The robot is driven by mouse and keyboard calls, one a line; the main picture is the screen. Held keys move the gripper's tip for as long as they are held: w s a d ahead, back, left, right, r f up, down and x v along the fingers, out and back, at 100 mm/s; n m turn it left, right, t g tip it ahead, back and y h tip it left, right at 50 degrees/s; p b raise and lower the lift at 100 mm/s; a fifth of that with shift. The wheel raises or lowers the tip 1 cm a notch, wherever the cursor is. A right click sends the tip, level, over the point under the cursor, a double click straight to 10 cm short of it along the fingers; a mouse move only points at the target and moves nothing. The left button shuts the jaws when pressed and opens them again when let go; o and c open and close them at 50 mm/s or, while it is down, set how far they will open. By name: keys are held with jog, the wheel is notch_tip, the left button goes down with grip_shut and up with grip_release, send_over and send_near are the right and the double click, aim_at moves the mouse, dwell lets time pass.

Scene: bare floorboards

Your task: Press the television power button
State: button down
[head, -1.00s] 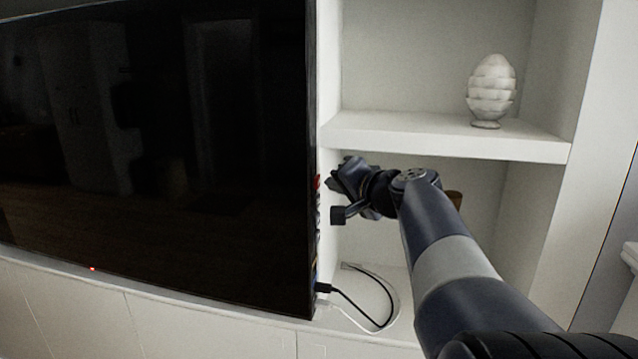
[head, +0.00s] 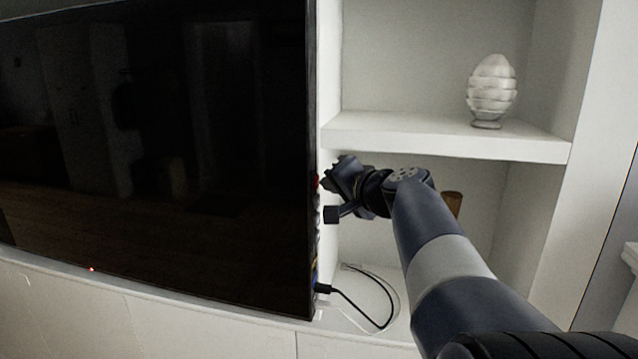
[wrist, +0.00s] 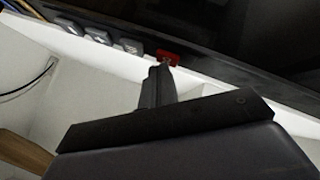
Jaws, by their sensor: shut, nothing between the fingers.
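The television (head: 160,150) is a large dark screen at the left of the head view, with a small red light at its lower edge. A red button (wrist: 168,57) with a pale mark shows on its side edge in the wrist view; in the head view it is a small red spot (head: 316,181) beside my gripper. My gripper (wrist: 160,68) is shut and empty. Its fingertips are right at the red button and overlap its lower edge in the picture; I cannot tell whether they touch it. In the head view my gripper (head: 328,184) is beside the television's right edge.
Several grey buttons (wrist: 98,35) line the same edge beside the red one. A black cable (head: 362,308) plugs in below. A white shelf (head: 440,138) with a white egg-shaped ornament (head: 491,92) is above my arm. A brown object (head: 452,203) stands behind my arm.

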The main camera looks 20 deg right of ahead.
jog(key=shift+w+a, duration=0.1)
dwell(0.5)
jog(key=shift+s+d+b, duration=0.45)
jog(key=shift+s+d, duration=0.05)
jog(key=shift+d, duration=0.15)
jog(key=shift+s+d+b, duration=0.5)
jog(key=shift+s+d, duration=0.25)
jog(key=shift+d, duration=0.3)
jog(key=shift+s+d+b, duration=0.45)
jog(key=shift+s+d, duration=0.3)
jog(key=shift+d, duration=0.25)
jog(key=p, duration=0.1)
jog(key=w+a+p, duration=0.1)
jog(key=shift+w+a+r+p, duration=0.1)
jog(key=shift+a+r+p, duration=0.15)
jog(key=shift+p, duration=0.15)
jog(key=shift+p, duration=0.45)
